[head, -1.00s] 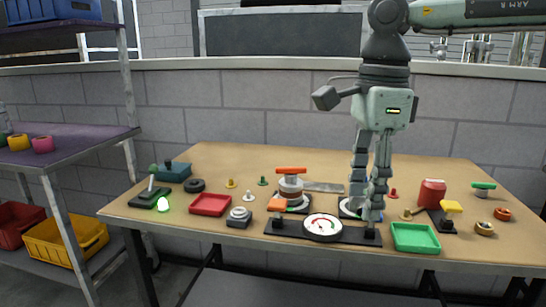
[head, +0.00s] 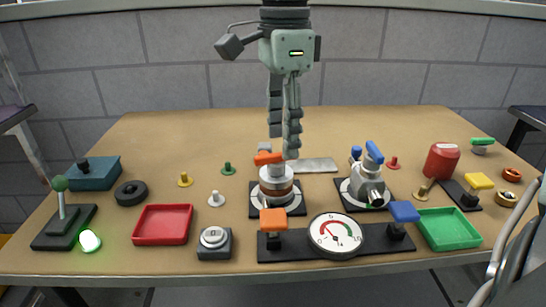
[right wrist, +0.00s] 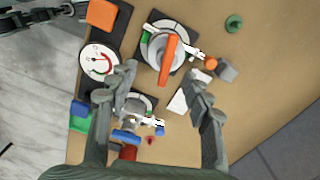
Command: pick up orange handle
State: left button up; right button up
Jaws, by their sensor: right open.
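The orange handle (head: 268,158) sits on top of a silver round valve (head: 277,188) on a black base near the table's middle. My right gripper (head: 284,146) points down just above and behind it, with its fingers apart and nothing between them. In the right wrist view the orange handle (right wrist: 168,58) appears as a long bar on the valve, just beyond the gap between the open fingertips (right wrist: 162,82). I cannot tell whether a finger touches it. My left gripper is not in view.
A blue-handled valve (head: 368,185) stands to the right. In front are a gauge (head: 335,235) with a separate orange knob (head: 273,219) and a blue knob (head: 404,211). A red tray (head: 162,225) and green tray (head: 447,229) lie at the sides. The back of the table is clear.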

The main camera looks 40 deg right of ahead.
aim_at(280, 153)
jog(key=f, duration=0.3)
jog(key=w+f, duration=0.1)
jog(key=f, duration=0.1)
jog(key=shift+d, duration=0.1)
grip_shut()
